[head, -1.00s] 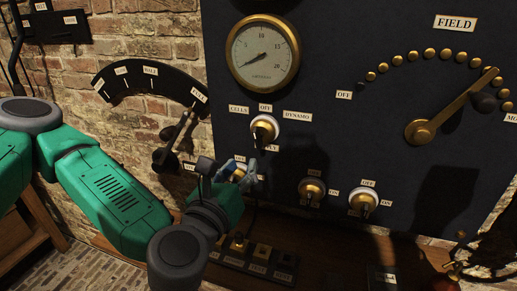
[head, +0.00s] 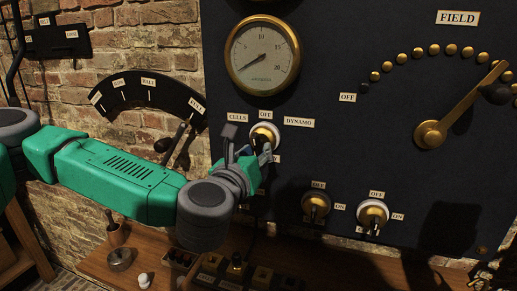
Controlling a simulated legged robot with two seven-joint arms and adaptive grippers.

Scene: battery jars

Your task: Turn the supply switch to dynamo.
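The supply switch (head: 264,131) is a brass and white round switch on the dark panel. Labels CELLS (head: 237,116), OFF (head: 265,115) and DYNAMO (head: 299,122) stand above it, from left to right. My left gripper (head: 262,153) is at the lower edge of the switch, its fingertips overlapping the small dark handle in the picture. The fingers hide part of the handle, so I cannot tell whether they touch or grip it, nor exactly which way it points. My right gripper is not in the head view.
A gauge (head: 263,57) sits above the switch. Two more switches (head: 316,207) (head: 373,214) are lower right. The FIELD lever (head: 461,104) is at right. A wall lever (head: 176,140) stands behind my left arm. A wooden bench (head: 330,262) with small items runs below.

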